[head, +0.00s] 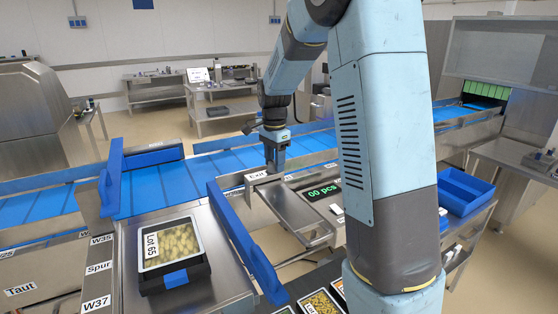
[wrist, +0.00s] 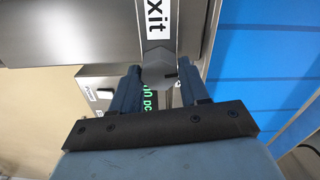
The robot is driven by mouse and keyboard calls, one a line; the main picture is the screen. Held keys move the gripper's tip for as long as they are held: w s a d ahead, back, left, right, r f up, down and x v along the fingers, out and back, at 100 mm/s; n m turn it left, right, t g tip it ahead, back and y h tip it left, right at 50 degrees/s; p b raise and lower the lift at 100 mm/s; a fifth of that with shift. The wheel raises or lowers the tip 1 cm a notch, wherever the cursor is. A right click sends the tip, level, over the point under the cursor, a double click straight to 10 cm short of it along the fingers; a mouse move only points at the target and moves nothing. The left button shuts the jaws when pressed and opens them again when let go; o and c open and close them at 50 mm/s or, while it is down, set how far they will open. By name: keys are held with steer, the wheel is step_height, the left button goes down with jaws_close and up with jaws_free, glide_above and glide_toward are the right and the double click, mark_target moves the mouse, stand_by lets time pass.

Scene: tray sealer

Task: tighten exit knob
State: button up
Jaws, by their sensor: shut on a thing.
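The exit knob (wrist: 159,73) is a grey faceted knob with a dark mark on its right side, just below the Exit label (wrist: 159,22) in the wrist view. My gripper (wrist: 160,86) has a finger on each side of the knob and is shut on it. In the head view, my gripper (head: 274,166) points down at the rail by the Exit label (head: 257,175). The knob is too small or hidden to make out there.
A green-lit counter display (head: 324,190) sits right of the Exit label. A blue conveyor belt (head: 180,185) runs behind. A blue guide bar (head: 240,240) and a dark Lot 65 tray (head: 205,270) stand in front; a blue bin (head: 464,192) is at right.

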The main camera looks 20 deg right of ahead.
mark_target(273, 162)
steer(key=shift+w+a+r+m, duration=0.2)
steer(key=shift+a+m, duration=0.1)
steer(key=shift+m, duration=0.1)
steer(key=o, duration=0.8)
steer(key=shift+o, duration=1.3)
steer(key=shift+d+f, duration=0.1)
steer(key=shift+f, duration=0.05)
step_height(273, 162, up, 14)
steer(key=shift+f, duration=0.15)
steer(key=shift+s, duration=0.1)
